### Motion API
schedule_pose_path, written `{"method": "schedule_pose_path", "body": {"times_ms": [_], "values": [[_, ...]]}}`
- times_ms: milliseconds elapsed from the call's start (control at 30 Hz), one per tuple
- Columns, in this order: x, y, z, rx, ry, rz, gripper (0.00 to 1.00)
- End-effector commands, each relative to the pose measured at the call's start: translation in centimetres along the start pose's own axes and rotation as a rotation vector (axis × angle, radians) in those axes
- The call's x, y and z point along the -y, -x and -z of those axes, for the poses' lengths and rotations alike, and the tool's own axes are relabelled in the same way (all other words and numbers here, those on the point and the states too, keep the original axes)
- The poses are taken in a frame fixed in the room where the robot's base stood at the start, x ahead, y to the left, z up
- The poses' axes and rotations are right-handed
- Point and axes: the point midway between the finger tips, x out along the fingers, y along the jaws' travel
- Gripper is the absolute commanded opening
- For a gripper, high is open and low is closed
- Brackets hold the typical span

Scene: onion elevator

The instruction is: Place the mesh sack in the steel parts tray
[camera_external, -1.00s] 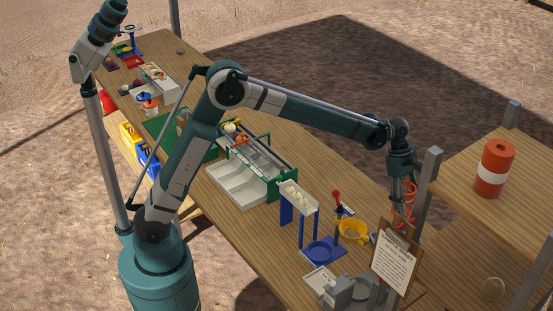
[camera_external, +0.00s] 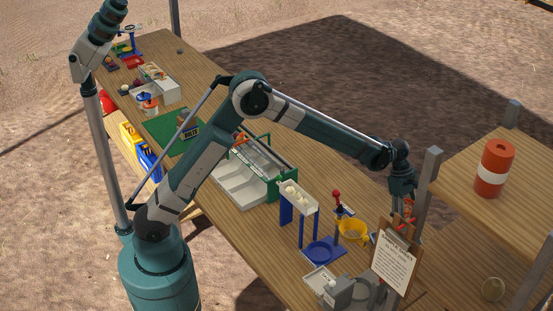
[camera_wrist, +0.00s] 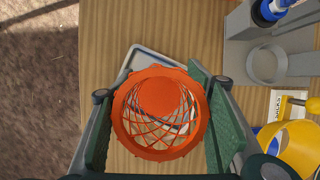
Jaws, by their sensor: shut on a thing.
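My gripper (camera_wrist: 162,90) is shut on the orange mesh sack (camera_wrist: 158,144), which sits between the two green finger pads in the wrist view. Loose netting shows inside its round orange rim. A shallow grey tray (camera_wrist: 138,56), likely the steel parts tray, lies beneath the sack on the wooden table, mostly covered by it. The height between them is hard to tell. In the external view my gripper (camera_external: 403,186) points down behind the clipboard, which hides much of the sack (camera_external: 408,208) and the tray.
The clipboard (camera_external: 394,262) stands in front of my gripper. A yellow cup (camera_external: 353,231), a blue stand (camera_external: 320,252) and a grey fixture (camera_wrist: 268,62) are nearby. A post (camera_external: 428,180) and a raised wooden surface with an orange-white barrel (camera_external: 494,168) are at right.

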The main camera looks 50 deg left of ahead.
Motion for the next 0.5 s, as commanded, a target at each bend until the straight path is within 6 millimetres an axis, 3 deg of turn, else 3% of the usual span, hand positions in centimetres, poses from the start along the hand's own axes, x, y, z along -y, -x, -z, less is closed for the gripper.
{"method": "schedule_pose_path", "body": {"times_ms": [500], "values": [[0.00,-0.75,0.30,0.000,0.000,0.000,0.36]]}}
